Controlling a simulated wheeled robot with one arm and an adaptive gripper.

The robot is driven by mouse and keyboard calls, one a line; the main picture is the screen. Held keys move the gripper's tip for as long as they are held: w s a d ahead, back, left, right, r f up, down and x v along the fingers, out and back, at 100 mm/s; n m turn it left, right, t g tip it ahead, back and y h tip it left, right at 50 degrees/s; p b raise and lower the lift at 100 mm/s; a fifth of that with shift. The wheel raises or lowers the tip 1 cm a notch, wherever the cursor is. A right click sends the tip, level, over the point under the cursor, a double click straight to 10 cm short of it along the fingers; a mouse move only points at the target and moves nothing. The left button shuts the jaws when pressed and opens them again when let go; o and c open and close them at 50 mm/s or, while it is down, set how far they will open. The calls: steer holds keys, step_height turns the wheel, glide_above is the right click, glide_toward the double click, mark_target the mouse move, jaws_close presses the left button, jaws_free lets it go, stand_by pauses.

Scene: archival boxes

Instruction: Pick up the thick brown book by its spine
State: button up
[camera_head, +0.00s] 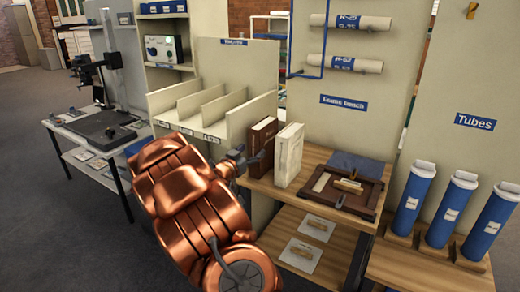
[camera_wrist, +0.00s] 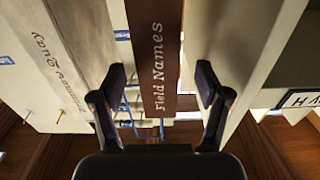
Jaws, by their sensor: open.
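The thick brown book (camera_head: 262,142) stands upright on the wooden bench, beside a cream book (camera_head: 288,157) on its right. In the wrist view the brown book's spine (camera_wrist: 154,50) reads "Field Names". My gripper (camera_head: 242,162) is at the brown book's left in the head view. In the wrist view my open gripper (camera_wrist: 161,80) has one finger on each side of the spine, with gaps visible. The fingers appear empty; their depth along the book is hard to tell. The cream book (camera_wrist: 55,50) also shows at the left of the wrist view.
A cream panel (camera_wrist: 232,50) lies close to the right finger. The wooden bench (camera_head: 262,184) carries a framed tray (camera_head: 368,199) right of the books. Cream dividers (camera_head: 212,110) stand left of the brown book. Blue tubes (camera_head: 412,200) stand at far right.

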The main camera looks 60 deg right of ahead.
mark_target(262, 143)
steer(key=shift+s+d+r, duration=0.1)
steer(key=shift+d, duration=0.75)
steer(key=shift+s+d+r, duration=0.1)
steer(key=shift+d, duration=0.75)
steer(key=shift+w+d+p, duration=0.15)
steer(key=shift+d+p, duration=0.05)
steer(key=shift+d, duration=0.75)
steer(key=shift+w+d+p, duration=0.1)
steer(key=shift+d+p, duration=0.1)
steer(key=shift+d, duration=0.7)
jaws_close()
